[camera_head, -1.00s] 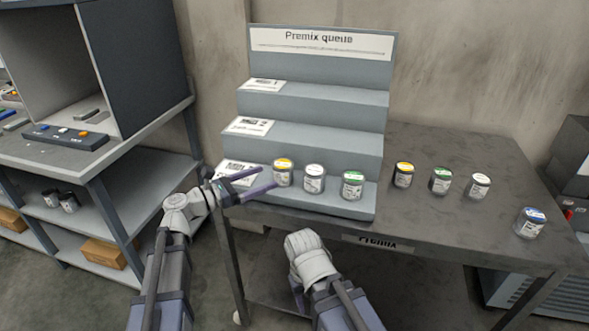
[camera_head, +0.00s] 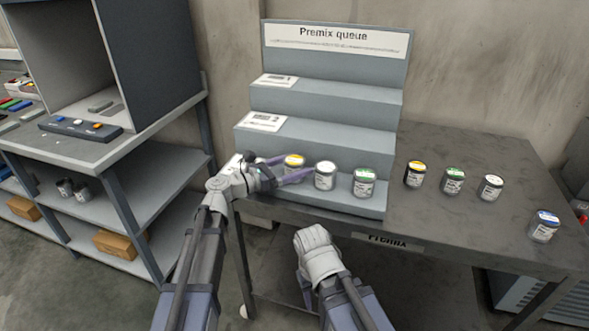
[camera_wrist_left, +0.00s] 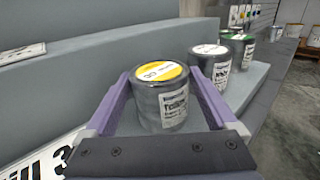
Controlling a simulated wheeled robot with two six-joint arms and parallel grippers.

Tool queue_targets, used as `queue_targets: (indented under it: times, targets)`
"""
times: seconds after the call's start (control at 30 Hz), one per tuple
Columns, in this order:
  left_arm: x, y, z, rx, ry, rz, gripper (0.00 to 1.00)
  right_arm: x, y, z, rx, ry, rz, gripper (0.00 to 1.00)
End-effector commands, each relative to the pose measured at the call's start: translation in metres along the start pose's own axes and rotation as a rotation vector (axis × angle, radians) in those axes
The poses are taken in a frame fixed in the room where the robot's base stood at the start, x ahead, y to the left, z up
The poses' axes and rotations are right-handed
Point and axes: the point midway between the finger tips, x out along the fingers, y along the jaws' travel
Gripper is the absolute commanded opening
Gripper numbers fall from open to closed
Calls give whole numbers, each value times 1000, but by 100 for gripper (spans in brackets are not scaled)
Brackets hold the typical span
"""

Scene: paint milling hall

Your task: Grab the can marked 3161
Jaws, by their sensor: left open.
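My left gripper (camera_head: 296,167) is open at the left end of the display stand's lowest step. A grey can with a yellow-and-white lid (camera_head: 293,161) stands upright there between its fingers. In the left wrist view this can (camera_wrist_left: 161,98) sits between the two purple fingers, with a visible gap on at least one side. A white-lidded can (camera_head: 325,177) and a green-lidded can (camera_head: 364,183) stand to its right on the same step. The can numbers are too small to read, so I cannot tell which is 3161. My right arm shows low in the middle; its fingers are not visible.
The stepped stand (camera_head: 330,95) has empty upper steps. On the dark table (camera_head: 460,222) to its right stand a yellow-lidded can (camera_head: 415,174), a green-lidded can (camera_head: 453,180), a white-lidded can (camera_head: 490,187) and a blue-lidded can (camera_head: 544,226). A shelf unit (camera_head: 150,170) stands at left.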

Motion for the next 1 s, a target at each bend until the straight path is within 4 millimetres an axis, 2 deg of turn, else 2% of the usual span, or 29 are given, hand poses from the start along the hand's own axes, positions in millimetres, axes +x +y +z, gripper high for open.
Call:
queue_targets:
  times: [0.17, 0.9, 1.0]
  targets:
    - [0, 0, 0, 0, 0, 0, 91, 0, 0, 0, 0, 0, 0, 50]
    - [0, 0, 0, 0, 0, 0, 9, 0, 0, 0, 0, 0, 0, 50]
    - [0, 0, 0, 0, -1, 0, 7, 0, 0, 0, 0, 0, 0, 50]
